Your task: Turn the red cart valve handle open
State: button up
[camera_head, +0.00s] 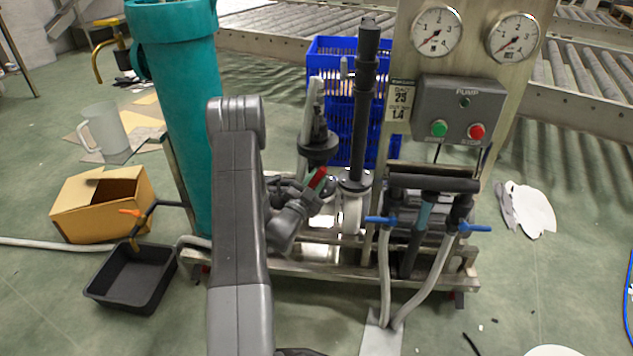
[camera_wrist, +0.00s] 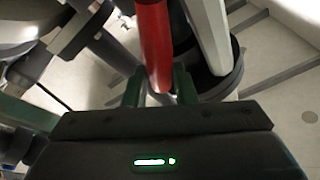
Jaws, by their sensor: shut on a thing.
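The red valve handle (camera_head: 317,177) is a short lever that stands tilted on the pump cart, between the teal cylinder and the dark vertical pipe. My gripper (camera_head: 313,192) reaches it from the lower left in the head view. In the wrist view, the red handle (camera_wrist: 153,40) runs down from the top edge to between the two green fingers of my gripper (camera_wrist: 159,88). The fingers are shut on its near end. The valve body under the handle is mostly hidden by my gripper and wrist.
The teal cylinder (camera_head: 180,110) stands close to the left of my arm. Blue crates (camera_head: 340,60) are behind the cart. Two blue-handled valves (camera_head: 380,220) with hoses are at the right. A black tray (camera_head: 132,277) and a cardboard box (camera_head: 85,212) lie at the left.

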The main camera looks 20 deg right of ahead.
jog(key=n+t, duration=0.1)
jog(key=n, duration=0.1)
jog(key=n+t, duration=0.1)
jog(key=n, duration=0.2)
jog(key=n+t+y, duration=0.1)
jog(key=n+t, duration=0.1)
jog(key=n, duration=0.1)
jog(key=shift+w+a+r, duration=0.15)
jog(key=shift+w+a, duration=0.2)
jog(key=shift+a, duration=0.05)
jog(key=shift+n, duration=0.3)
jog(key=o, duration=1)
jog(key=shift+a, duration=0.1)
jog(key=shift+v, duration=6.9)
jog(key=shift+r, duration=0.25)
